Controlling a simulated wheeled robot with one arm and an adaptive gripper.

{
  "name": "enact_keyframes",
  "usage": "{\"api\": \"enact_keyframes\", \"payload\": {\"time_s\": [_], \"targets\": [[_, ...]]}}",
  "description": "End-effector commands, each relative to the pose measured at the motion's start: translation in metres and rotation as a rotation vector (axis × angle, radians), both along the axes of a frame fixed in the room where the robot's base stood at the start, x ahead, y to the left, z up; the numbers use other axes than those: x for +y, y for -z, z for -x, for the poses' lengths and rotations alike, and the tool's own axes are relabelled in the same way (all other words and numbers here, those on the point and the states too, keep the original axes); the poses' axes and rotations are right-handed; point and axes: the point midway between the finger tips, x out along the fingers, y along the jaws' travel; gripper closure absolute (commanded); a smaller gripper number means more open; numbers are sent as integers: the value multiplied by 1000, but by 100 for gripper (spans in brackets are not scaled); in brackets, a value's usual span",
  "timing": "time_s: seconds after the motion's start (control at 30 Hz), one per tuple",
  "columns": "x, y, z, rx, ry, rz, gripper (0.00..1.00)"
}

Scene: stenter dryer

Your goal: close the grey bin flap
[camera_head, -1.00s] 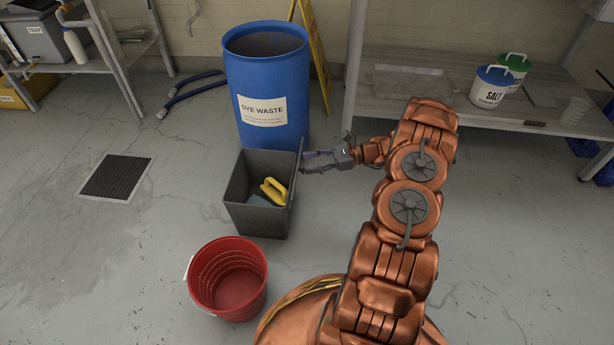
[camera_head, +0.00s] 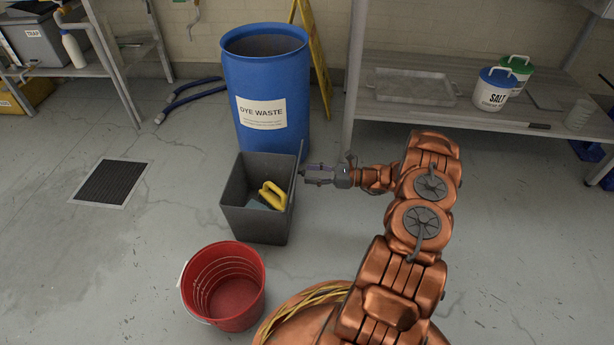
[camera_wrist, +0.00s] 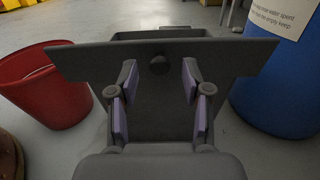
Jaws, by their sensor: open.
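The grey bin (camera_head: 255,222) stands on the floor in front of the blue drum, its top open. A yellow-handled thing (camera_head: 273,195) lies inside it. The bin's flap (camera_head: 297,178) stands roughly upright along the bin's right side, seen nearly edge-on. In the wrist view the flap (camera_wrist: 220,57) is a wide grey panel with a round dark knob (camera_wrist: 159,64). My gripper (camera_head: 306,175) is at the flap's outer face, pointing left. In the wrist view its open fingers (camera_wrist: 160,80) stand on either side of the knob; I cannot tell whether they touch the flap.
A red bucket (camera_head: 225,287) stands just in front of the bin. The blue dye waste drum (camera_head: 266,85) is close behind it. A metal shelf (camera_head: 440,112) with white tubs is at the back right. Floor left of the bin is clear around a drain grate (camera_head: 112,183).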

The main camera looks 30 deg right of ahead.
Motion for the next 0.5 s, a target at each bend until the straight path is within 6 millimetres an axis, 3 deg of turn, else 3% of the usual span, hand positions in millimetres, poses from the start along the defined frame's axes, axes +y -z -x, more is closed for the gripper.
{"api": "enact_keyframes", "payload": {"time_s": [0.2, 0.5], "targets": [[12, 0, -11, -1, -1, 2, 51], [14, -1, -13, -2, 0, 1, 51]]}}
